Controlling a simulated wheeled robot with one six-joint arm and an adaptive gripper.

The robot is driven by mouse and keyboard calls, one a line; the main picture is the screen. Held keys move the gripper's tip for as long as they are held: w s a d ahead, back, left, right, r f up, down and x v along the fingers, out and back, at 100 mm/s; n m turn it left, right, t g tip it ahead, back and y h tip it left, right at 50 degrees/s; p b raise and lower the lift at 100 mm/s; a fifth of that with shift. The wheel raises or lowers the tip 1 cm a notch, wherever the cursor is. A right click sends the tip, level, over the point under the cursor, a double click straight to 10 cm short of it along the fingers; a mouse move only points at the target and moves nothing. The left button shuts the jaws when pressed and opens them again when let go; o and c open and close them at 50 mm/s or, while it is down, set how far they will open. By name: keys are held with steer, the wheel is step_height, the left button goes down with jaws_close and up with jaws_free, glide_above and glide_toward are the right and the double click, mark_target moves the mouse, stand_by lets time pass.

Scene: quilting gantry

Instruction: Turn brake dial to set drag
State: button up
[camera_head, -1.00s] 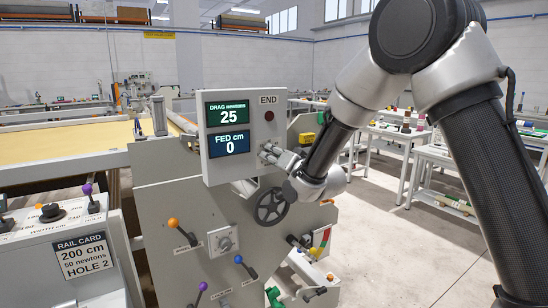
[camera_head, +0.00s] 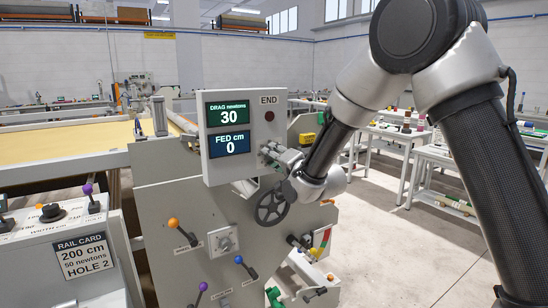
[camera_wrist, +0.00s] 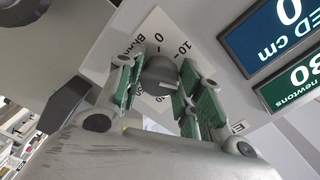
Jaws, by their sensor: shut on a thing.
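The brake dial (camera_wrist: 158,76) is a dark round knob on a white scale plate (camera_wrist: 160,34) with printed numbers, in the wrist view. My gripper (camera_wrist: 157,92) is shut on it, one green-padded finger on each side. In the head view my gripper (camera_head: 277,154) is at the right edge of the grey display box and hides the dial. The drag display (camera_head: 228,113) reads 30 newtons. The fed display (camera_head: 230,145) reads 0 cm. The rail card (camera_head: 83,257) at lower left reads 200 cm, 50 newtons, HOLE 2.
A black handwheel (camera_head: 272,207) is just below my gripper. A red END lamp (camera_head: 269,117) is above. Open floor lies to the right.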

steer(key=shift+f, duration=0.1)
steer(key=o, duration=1)
steer(key=shift+o, duration=0.2)
steer(key=v, duration=1.2)
